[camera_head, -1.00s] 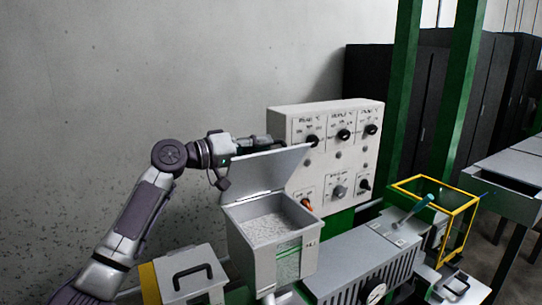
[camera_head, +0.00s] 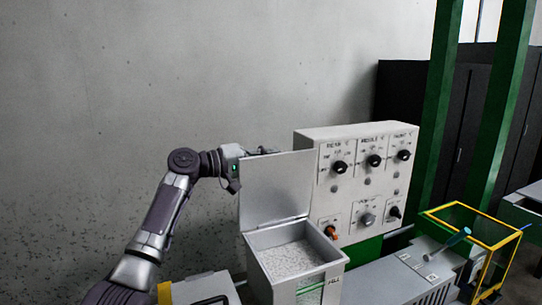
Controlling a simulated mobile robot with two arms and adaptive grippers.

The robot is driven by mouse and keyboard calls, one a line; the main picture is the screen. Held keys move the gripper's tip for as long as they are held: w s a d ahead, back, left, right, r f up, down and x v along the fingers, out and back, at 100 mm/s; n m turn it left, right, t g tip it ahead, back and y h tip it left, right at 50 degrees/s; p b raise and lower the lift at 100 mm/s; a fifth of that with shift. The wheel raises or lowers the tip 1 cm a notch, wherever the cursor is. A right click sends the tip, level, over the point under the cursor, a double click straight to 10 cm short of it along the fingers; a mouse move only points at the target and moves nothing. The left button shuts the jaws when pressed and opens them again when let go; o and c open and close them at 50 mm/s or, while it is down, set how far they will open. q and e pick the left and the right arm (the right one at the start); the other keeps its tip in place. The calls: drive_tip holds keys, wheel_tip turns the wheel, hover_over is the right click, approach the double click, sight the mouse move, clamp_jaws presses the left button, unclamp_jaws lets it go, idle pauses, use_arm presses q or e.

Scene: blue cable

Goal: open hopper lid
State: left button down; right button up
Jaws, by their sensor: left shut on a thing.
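The hopper (camera_head: 300,280) is a light grey box at the lower middle, with pale granules (camera_head: 300,262) showing inside. Its flat grey lid (camera_head: 277,188) stands nearly upright on the hopper's back edge, so the top is open. My left gripper (camera_head: 264,151) is at the lid's upper edge, shut on it; its fingertips are mostly hidden behind the lid. My right gripper is not in view.
A control panel (camera_head: 362,178) with several black knobs stands right behind the lid. A grey box with a black handle (camera_head: 205,290) is at the lower left.

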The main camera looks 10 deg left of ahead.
use_arm(q)
drive_tip(key=shift+f, duration=0.1)
drive_tip(key=c, duration=1.2)
unclamp_jaws()
drive_tip(key=shift+w, duration=0.1)
drive_tip(key=v, duration=1.2)
